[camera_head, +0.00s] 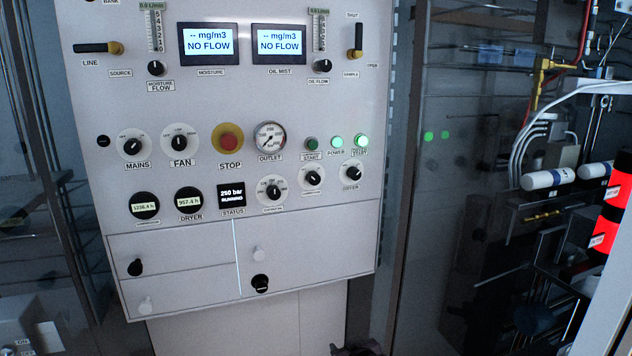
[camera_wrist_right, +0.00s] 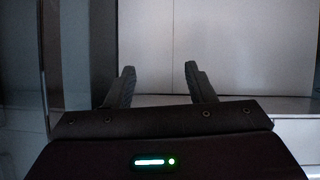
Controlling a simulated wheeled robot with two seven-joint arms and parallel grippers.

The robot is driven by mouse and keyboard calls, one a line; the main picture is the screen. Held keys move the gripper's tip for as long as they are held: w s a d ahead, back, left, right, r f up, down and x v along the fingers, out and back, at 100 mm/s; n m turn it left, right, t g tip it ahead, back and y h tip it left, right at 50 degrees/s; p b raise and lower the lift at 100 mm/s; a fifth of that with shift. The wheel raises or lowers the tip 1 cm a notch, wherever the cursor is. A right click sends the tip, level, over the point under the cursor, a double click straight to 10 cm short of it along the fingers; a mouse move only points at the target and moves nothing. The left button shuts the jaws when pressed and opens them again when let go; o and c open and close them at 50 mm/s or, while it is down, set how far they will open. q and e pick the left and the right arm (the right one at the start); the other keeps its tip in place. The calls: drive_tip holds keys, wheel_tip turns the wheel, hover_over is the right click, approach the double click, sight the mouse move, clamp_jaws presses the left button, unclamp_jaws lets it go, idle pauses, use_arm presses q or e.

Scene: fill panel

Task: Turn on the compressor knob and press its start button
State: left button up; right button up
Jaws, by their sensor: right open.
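The control panel (camera_head: 190,90) fills the left and middle of the head view. On its right half, a dark green button (camera_head: 312,144) is labelled START. Two lit green lamps or buttons, the first labelled POWER (camera_head: 336,142), sit to its right. Below are rotary knobs, one at the middle (camera_head: 312,178), one at left (camera_head: 273,192) and one at right (camera_head: 352,173); their small labels are too blurred to read surely. My right gripper (camera_wrist_right: 160,78) is open and empty in the wrist view, facing a plain pale panel. Only a dark part of it shows at the head view's bottom edge. My left gripper is not in view.
A red STOP button (camera_head: 229,139) and the MAINS (camera_head: 133,146) and FAN (camera_head: 179,142) knobs are to the left. The status display (camera_head: 231,196) reads 250 bar, running. Pipes and white cylinders (camera_head: 547,179) stand at right behind a frame post (camera_head: 410,150).

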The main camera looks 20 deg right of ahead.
drive_tip(key=w+a+r+t+p, duration=0.1)
drive_tip(key=w+r+t, duration=0.1)
drive_tip(key=r, duration=0.9)
drive_tip(key=w+a+r+t+p, duration=0.1)
drive_tip(key=w+r+p, duration=0.15)
drive_tip(key=r, duration=0.85)
drive_tip(key=t+y+p, duration=0.1)
drive_tip(key=t+p, duration=0.1)
drive_tip(key=t, duration=0.1)
approach(315, 180)
drive_tip(key=w+p, duration=0.1)
drive_tip(key=w, duration=0.1)
drive_tip(key=w+p, duration=0.1)
drive_tip(key=w, duration=0.1)
drive_tip(key=w+p, duration=0.1)
drive_tip(key=w, duration=0.2)
drive_tip(key=shift+r, duration=0.3)
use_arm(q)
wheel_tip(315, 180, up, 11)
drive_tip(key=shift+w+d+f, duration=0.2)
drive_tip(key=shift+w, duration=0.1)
use_arm(e)
drive_tip(key=shift+w+f, duration=0.15)
drive_tip(key=shift+w, duration=0.7)
drive_tip(key=shift+c, duration=0.2)
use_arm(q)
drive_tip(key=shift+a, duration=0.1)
use_arm(e)
drive_tip(key=c, duration=0.9)
